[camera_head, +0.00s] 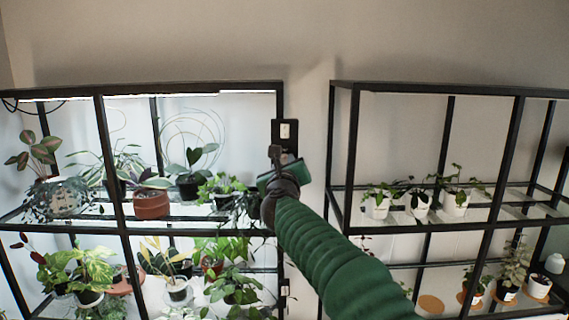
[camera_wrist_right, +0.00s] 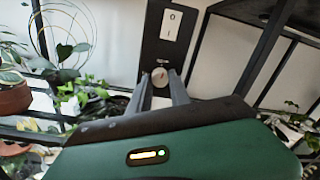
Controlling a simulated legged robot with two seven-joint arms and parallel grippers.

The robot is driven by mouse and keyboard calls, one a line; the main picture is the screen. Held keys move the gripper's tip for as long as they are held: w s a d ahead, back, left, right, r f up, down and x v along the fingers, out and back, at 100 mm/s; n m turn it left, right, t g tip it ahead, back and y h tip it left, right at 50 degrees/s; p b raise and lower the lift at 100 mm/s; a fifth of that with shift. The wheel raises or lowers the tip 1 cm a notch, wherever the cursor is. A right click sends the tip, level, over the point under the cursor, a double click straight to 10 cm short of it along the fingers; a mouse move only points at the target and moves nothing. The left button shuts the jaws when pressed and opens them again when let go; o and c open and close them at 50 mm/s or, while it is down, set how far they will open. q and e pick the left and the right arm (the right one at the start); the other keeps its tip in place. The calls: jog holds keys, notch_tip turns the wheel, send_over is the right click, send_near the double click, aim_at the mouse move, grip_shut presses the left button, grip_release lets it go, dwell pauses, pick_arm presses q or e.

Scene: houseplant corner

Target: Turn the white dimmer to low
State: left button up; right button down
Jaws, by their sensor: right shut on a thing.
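The white dimmer (camera_wrist_right: 160,77) is a small round pale knob on the lower part of a black wall plate (camera_wrist_right: 150,48). A thin dark mark shows on its face. My right gripper (camera_wrist_right: 163,84) has its two grey fingers at either side of the knob and is shut on it. In the head view my right gripper (camera_head: 275,152) reaches up to the lower part of the plate (camera_head: 276,128) and hides the knob there. A white rocker switch marked O and I (camera_wrist_right: 172,25) sits above the knob. My left gripper is not in view.
A lit black plant shelf (camera_head: 190,89) with several potted plants stands left of the plate. Another black shelf (camera_head: 440,88) with fewer plants stands to the right. A narrow strip of bare wall (camera_head: 309,130) lies between them. Leaves hang close to my right wrist.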

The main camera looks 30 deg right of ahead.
jog(key=n+p, duration=0.1)
jog(key=n, duration=0.5)
jog(key=n+p, duration=0.1)
jog(key=n, duration=0.3)
jog(key=shift+f+n+t, duration=0.1)
jog(key=shift+n+t, duration=0.2)
jog(key=n+y+p, duration=0.1)
jog(key=n+p, duration=0.1)
jog(key=n, duration=0.2)
jog(key=shift+f+n, duration=0.1)
jog(key=shift+n, duration=0.3)
jog(key=shift+f+n+p, duration=0.2)
jog(key=shift+n+p, duration=0.7)
jog(key=shift+n, duration=1.7)
jog(key=shift+f, duration=0.1)
jog(key=c, duration=1.5)
grip_release()
jog(key=shift+o, duration=1.5)
jog(key=shift+r, duration=0.2)
